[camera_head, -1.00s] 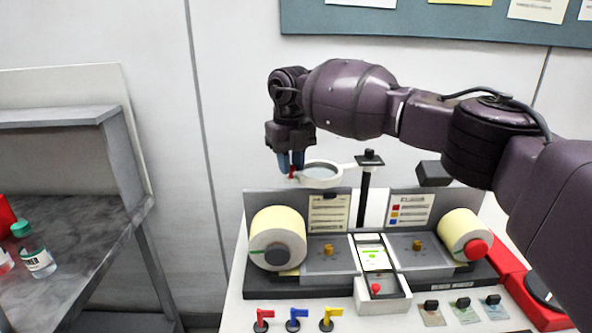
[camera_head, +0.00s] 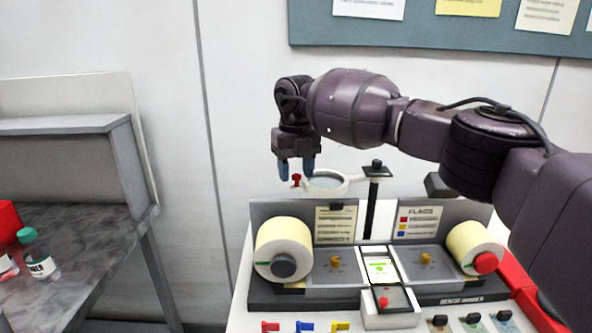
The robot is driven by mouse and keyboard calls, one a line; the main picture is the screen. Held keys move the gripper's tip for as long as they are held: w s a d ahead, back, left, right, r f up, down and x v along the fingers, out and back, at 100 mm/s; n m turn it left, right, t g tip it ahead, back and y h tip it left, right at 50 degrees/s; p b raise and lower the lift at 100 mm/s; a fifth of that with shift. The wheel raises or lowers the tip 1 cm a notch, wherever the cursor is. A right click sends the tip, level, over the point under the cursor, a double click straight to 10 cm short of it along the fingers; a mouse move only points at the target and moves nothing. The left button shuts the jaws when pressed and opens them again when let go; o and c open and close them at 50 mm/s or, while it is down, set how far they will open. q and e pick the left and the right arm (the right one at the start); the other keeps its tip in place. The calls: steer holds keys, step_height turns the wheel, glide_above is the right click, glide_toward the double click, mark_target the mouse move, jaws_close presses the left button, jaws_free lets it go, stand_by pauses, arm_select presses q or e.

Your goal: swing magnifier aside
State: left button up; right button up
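The magnifier (camera_head: 328,181) is a white-rimmed round lens on a short arm, joined to a black post (camera_head: 373,205) behind the label rewinder. A small red knob (camera_head: 296,180) sits at the left of its rim. The lens hangs above the left half of the machine. My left gripper is not in view.
The rewinder (camera_head: 345,298) carries a left label roll (camera_head: 283,249) and a right roll (camera_head: 474,247). Red, blue and yellow levers (camera_head: 306,326) stand along the front. A grey bench (camera_head: 70,250) with a green-capped bottle (camera_head: 37,254) is at left. A wall board (camera_head: 450,25) is behind.

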step_height(320, 180, up, 11)
stand_by(0.7)
steer(key=shift+s, duration=0.1)
